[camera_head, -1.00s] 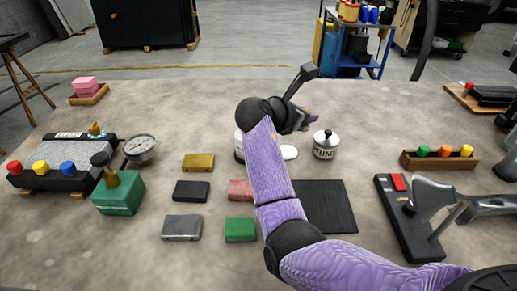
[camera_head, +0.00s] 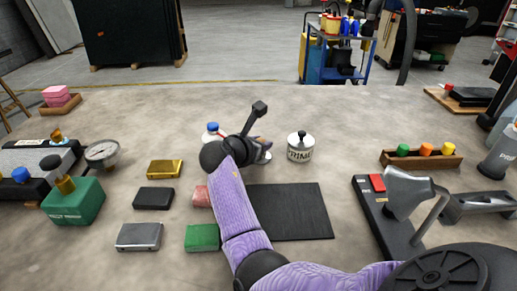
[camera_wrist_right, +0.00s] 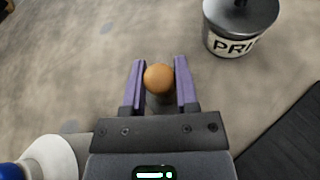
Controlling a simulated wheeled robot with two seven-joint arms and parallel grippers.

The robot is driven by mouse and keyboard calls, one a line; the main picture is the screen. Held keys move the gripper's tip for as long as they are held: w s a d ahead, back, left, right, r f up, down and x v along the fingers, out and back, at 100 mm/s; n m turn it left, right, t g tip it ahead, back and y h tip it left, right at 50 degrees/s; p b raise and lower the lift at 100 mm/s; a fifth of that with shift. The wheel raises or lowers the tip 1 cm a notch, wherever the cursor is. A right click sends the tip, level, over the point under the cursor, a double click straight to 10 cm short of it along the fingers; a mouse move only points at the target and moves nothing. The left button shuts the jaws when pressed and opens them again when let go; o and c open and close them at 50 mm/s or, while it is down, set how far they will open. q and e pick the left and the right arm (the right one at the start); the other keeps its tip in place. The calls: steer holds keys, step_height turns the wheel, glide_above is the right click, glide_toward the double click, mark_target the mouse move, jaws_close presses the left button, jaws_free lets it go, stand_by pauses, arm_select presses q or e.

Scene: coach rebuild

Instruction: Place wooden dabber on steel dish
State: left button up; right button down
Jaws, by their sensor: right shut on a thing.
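My right gripper (camera_head: 262,146) is shut on the wooden dabber, whose round tan knob (camera_wrist_right: 158,78) shows between the purple fingers in the right wrist view (camera_wrist_right: 159,82). Its lower part is mostly hidden. A small pale disc (camera_head: 267,157), which looks like the steel dish, lies on the bench beside and partly behind the gripper in the head view. Most of it is hidden, and I cannot tell whether the dabber touches it. My left gripper is not in view.
A lidded white tin (camera_head: 300,150) stands just right of the gripper. A white container with a blue top (camera_head: 212,132) stands to its left. A black mat (camera_head: 288,212) lies in front. Several coloured blocks, including a green one (camera_head: 202,238), lie to the left. The bench behind is clear.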

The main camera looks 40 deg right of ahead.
steer(key=shift+r, duration=0.1)
steer(key=shift+c, duration=1.8)
jaws_free()
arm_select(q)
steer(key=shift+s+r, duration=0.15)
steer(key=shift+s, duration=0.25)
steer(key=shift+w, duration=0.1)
arm_select(e)
steer(key=p+v, duration=0.1)
steer(key=v, duration=0.1)
steer(key=p+v, duration=0.1)
steer(key=v, duration=0.2)
steer(key=shift+r+p, duration=0.3)
steer(key=shift+p, duration=0.05)
steer(key=p+v, duration=0.2)
steer(key=v, duration=0.4)
steer(key=shift+a, duration=0.4)
steer(key=shift+s+a, duration=0.1)
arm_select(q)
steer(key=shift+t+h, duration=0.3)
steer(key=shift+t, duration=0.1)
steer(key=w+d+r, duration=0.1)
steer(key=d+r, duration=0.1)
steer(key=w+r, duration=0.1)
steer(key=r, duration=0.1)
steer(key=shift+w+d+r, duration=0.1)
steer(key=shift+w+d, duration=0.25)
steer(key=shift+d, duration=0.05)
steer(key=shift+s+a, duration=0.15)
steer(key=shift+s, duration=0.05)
